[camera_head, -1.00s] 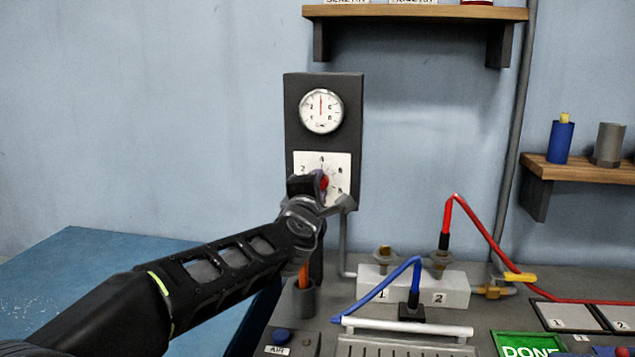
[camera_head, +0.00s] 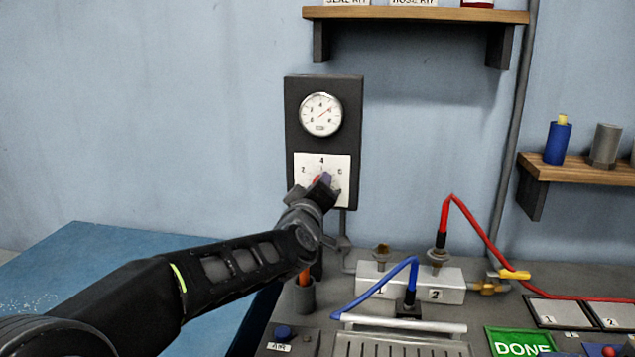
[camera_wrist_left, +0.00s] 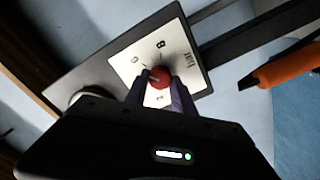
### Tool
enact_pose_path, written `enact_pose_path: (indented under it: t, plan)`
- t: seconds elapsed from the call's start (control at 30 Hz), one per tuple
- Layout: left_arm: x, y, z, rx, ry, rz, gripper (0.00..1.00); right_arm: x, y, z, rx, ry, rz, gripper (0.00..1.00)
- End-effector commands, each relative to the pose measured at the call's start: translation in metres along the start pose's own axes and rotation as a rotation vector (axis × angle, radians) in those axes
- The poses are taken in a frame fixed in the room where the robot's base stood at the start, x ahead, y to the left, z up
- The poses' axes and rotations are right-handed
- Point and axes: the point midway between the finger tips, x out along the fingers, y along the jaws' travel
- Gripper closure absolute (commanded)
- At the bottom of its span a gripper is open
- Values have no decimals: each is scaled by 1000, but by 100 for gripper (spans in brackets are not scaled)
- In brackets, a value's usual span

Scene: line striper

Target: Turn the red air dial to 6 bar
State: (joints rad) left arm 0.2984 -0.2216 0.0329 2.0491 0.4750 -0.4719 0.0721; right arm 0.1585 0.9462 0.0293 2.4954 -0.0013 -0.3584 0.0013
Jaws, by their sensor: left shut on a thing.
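The red air dial (camera_head: 316,181) sits on a white numbered plate (camera_head: 338,166) on the dark wall panel (camera_head: 294,130). The left wrist view shows the round red knob (camera_wrist_left: 160,76) between my two purple fingers. My left gripper (camera_head: 323,184) is shut on the dial and hides much of it in the head view. The round gauge (camera_head: 320,114) above has a red needle pointing to the upper right, towards the 6 side. The dial's own pointer cannot be read clearly. My right gripper is in neither view.
Below the panel is a grey bench with a block marked 1 and 2 (camera_head: 410,286), a blue hose (camera_head: 375,289) and a red hose (camera_head: 475,225). An orange-handled tool (camera_head: 304,278) stands in a holder near my left arm. Shelves (camera_head: 415,14) are at upper right.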

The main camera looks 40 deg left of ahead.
Motion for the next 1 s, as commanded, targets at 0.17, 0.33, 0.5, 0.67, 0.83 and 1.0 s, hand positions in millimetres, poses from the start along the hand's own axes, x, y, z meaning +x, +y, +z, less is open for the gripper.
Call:
enact_pose_path:
  t: [0.17,0.33,0.5,0.67,0.83,1.0]
  plan:
    - [0,0,1,95,-4,-1,100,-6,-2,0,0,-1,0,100]
    - [0,0,2,145,-5,-1,100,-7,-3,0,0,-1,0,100]
    - [0,-1,2,160,-5,-2,100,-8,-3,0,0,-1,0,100]
    - [0,-1,2,161,-5,-2,100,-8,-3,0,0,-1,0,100]
    - [0,-1,2,160,-5,-2,67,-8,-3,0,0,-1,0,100]
    - [0,-1,2,159,-3,-1,53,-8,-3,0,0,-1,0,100]
